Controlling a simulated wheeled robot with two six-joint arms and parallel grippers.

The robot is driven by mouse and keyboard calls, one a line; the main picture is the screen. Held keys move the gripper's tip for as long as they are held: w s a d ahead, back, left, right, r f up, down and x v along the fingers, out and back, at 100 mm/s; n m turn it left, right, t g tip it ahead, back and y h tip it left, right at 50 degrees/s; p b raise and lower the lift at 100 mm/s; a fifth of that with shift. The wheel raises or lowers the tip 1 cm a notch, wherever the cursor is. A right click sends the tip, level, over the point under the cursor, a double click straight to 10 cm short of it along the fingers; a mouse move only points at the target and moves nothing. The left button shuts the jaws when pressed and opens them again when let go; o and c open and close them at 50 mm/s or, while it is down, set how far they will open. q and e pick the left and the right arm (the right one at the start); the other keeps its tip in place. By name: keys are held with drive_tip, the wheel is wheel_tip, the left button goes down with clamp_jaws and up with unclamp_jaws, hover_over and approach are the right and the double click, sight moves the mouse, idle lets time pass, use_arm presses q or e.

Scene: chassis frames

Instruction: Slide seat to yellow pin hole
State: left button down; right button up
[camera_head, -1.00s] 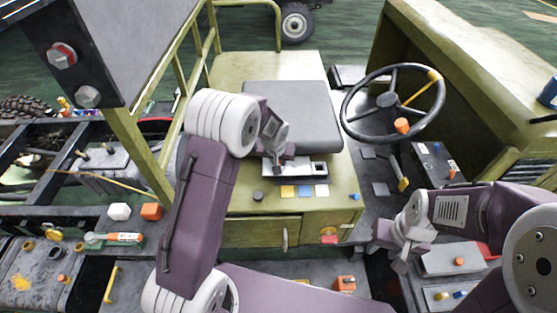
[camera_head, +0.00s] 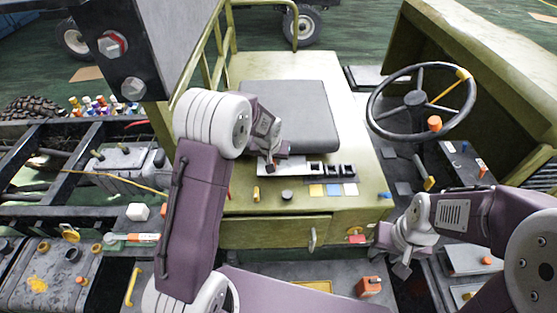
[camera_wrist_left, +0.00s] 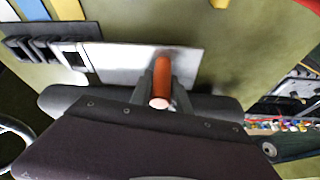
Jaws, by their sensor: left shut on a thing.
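The seat (camera_head: 288,115) is a dark grey cushion on the olive box, with a bare metal plate (camera_wrist_left: 140,62) along its near edge. My left gripper (camera_head: 271,166) is at this edge; in the left wrist view its fingers (camera_wrist_left: 160,88) are shut around an upright orange handle (camera_wrist_left: 162,72) with a pale end. Right of the plate, dark square slots (camera_head: 332,170) sit behind blue (camera_head: 316,190), yellow (camera_head: 333,189) and white (camera_head: 350,189) patches. The pin's lower end is hidden. My right gripper (camera_head: 395,252) looks open and empty, away from the seat.
A black knob (camera_head: 287,195) and a small yellow peg (camera_head: 256,194) stand on the box front. The steering wheel (camera_head: 421,102) is to the right. Green rails (camera_head: 218,60) and a dark bolted post (camera_head: 125,60) are to the left.

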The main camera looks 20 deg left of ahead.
use_arm(q)
drive_tip(key=shift+d, duration=0.2)
drive_tip(key=shift+a, duration=0.45)
drive_tip(key=c, duration=1.3)
unclamp_jaws()
drive_tip(key=shift+a, duration=0.1)
use_arm(e)
drive_tip(key=shift+a, duration=0.35)
use_arm(q)
drive_tip(key=shift+o, duration=0.2)
drive_tip(key=shift+s+r+b, duration=0.15)
drive_tip(key=shift+r+b, duration=0.15)
drive_tip(key=shift+r, duration=0.05)
drive_tip(key=b+v, duration=0.2)
drive_tip(key=v, duration=0.6)
use_arm(e)
wheel_tip(320, 180, down, 2)
drive_tip(key=shift+d+f, duration=0.1)
drive_tip(key=shift+f, duration=0.15)
use_arm(q)
drive_tip(key=shift+s, duration=0.1)
